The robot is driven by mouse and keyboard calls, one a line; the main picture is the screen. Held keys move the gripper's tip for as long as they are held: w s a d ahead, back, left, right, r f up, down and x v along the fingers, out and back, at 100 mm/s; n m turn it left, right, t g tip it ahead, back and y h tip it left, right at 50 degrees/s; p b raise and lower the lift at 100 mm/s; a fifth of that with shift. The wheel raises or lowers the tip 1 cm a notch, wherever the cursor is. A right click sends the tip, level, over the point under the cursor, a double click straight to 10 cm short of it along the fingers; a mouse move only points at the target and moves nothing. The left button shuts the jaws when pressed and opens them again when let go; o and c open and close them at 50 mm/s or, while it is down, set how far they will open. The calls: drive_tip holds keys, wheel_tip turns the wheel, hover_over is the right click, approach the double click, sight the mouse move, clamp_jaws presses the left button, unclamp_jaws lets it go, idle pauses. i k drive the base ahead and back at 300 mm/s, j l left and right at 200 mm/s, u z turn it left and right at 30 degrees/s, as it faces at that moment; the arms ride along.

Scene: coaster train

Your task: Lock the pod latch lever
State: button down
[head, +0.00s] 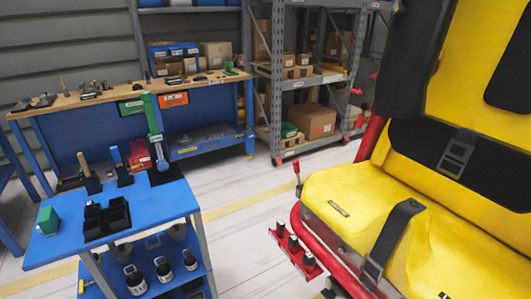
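The yellow pod seat (375,197) with black belts and a red frame fills the right side of the head view. My gripper is not in view.
A blue cart (165,205) at the left carries black bins (106,218), a green box (48,221) and an upright green-handled tool (151,117). A workbench (108,95) and metal shelves (278,90) stand behind. Floor (240,235) between cart and seat is clear.

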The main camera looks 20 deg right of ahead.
sight(296, 168)
drive_tip(key=i+l+u, duration=0.15)
drive_tip(key=i, duration=0.35)
drive_tip(key=i+l+u, duration=0.15)
drive_tip(key=i, duration=0.3)
